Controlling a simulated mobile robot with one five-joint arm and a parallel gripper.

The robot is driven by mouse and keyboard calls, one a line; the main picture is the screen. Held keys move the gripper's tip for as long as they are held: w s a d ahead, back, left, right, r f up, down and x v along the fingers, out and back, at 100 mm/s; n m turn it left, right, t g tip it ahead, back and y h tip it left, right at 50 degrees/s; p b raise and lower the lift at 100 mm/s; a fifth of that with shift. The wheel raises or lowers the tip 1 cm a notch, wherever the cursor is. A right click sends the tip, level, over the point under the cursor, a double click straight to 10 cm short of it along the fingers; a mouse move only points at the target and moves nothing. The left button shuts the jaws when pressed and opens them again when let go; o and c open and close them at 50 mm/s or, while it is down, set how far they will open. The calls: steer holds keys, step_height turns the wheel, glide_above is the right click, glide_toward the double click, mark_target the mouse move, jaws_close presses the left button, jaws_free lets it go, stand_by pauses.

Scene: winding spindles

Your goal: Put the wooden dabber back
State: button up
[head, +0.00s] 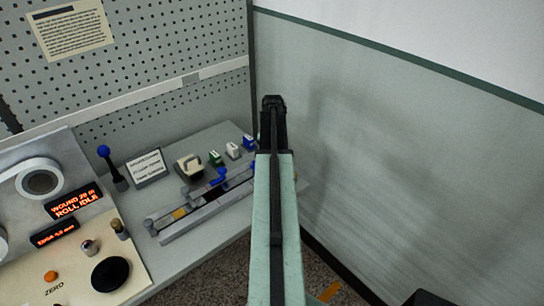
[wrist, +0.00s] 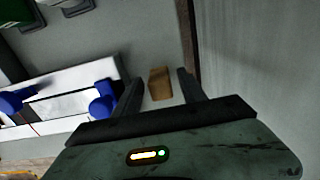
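A small brown wooden block (wrist: 160,83), which looks like the dabber, shows in the wrist view between the two fingers of my gripper (wrist: 160,88). Gaps show between the block and both fingers, so the gripper looks open around or above it. I cannot tell how far below the fingertips the block is. In the head view my arm runs up the middle of the picture, and neither the fingertips nor the block can be made out there.
The bench (head: 190,262) carries a long grey rail fixture (head: 200,213), green (head: 215,158), white (head: 233,151) and blue (head: 249,142) blocks, a sign (head: 148,168) and a blue-knobbed lever (head: 104,152). A control panel (head: 85,255) is at left. A wall (head: 400,150) stands close at right.

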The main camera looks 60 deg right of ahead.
step_height(320, 180, up, 12)
steer(key=p, duration=1.2)
steer(key=shift+r, duration=0.15)
steer(key=shift+s, duration=0.1)
